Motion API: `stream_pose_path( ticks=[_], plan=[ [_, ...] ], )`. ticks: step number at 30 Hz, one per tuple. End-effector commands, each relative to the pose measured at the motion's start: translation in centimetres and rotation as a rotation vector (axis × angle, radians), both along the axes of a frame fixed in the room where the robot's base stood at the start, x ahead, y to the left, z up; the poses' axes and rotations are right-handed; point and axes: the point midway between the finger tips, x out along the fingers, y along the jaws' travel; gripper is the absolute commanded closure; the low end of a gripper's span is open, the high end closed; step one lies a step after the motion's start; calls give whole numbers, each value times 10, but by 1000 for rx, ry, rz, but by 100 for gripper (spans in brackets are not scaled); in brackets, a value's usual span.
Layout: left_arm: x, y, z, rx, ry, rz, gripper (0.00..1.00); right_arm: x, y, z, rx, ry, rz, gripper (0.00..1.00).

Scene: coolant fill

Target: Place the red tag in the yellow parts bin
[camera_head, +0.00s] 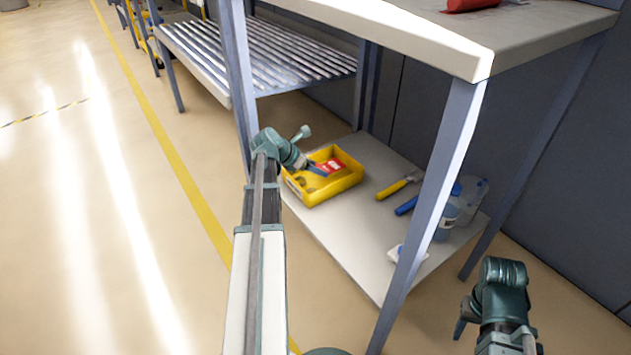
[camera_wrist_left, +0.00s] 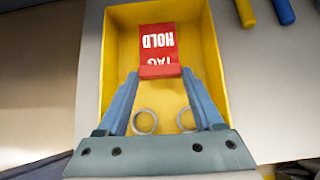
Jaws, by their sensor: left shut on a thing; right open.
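The red tag (camera_head: 334,165) with white lettering is at the yellow parts bin (camera_head: 323,193) on the low shelf. My left gripper (camera_head: 318,170) reaches over the bin's near left side and is shut on the tag. In the left wrist view the fingertips (camera_wrist_left: 160,74) pinch the near end of the tag (camera_wrist_left: 158,45), inside the outline of the bin (camera_wrist_left: 119,60). I cannot tell whether the tag touches the bin floor. My right gripper (camera_head: 497,300) is open and empty at the lower right, apart from the shelf.
Two metal rings (camera_wrist_left: 145,121) lie in the bin. A yellow-handled tool (camera_head: 395,187), a blue-handled tool (camera_head: 406,206) and clear bottles (camera_head: 447,218) are on the shelf right of it. A table leg (camera_head: 440,190) stands in front. A red object (camera_head: 470,4) is on the upper table.

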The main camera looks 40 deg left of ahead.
Motion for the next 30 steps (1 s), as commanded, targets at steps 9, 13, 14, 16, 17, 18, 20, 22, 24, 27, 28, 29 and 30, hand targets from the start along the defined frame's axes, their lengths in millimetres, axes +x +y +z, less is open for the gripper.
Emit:
stream_pose_path(
  ticks=[9, 13, 14, 16, 17, 18, 20, 22, 24, 27, 28, 29, 30],
  plan=[
    [0, 0, -32, 0, 0, 0, 92, 0, 0, -32, 0, 0, 0, 50],
    [0, 0, -39, 0, 0, 0, 92, 0, 0, -39, 0, 0, 0, 50],
    [0, 0, -38, 0, 0, 0, 92, 0, 0, -38, 0, 0, 0, 50],
    [0, 0, -36, 0, 0, 0, 92, 0, 0, -36, 0, 0, 0, 50],
    [0, 0, -36, 0, 0, 0, 92, 0, 0, -36, 0, 0, 0, 50],
    [0, 0, -36, 0, 0, 0, 92, 0, 0, -36, 0, 0, 0, 50],
    [0, 0, -36, 0, 0, 0, 25, 0, 0, -36, 0, 0, 0, 50],
    [0, 0, -36, 0, 0, 0, 12, 0, 0, -36, 0, 0, 0, 50],
    [0, 0, -36, 0, 0, 0, 1, 0, 0, -36, 0, 0, 0, 50],
    [0, 0, -36, 0, 0, 0, 1, 0, 0, -36, 0, 0, 0, 50],
    [0, 0, -36, 0, 0, 0, 1, 0, 0, -36, 0, 0, 0, 50],
    [0, 0, -36, 0, 0, 0, 1, 0, 0, -36, 0, 0, 0, 50],
    [0, 0, -36, 0, 0, 0, 1, 0, 0, -36, 0, 0, 0, 50]
  ],
)
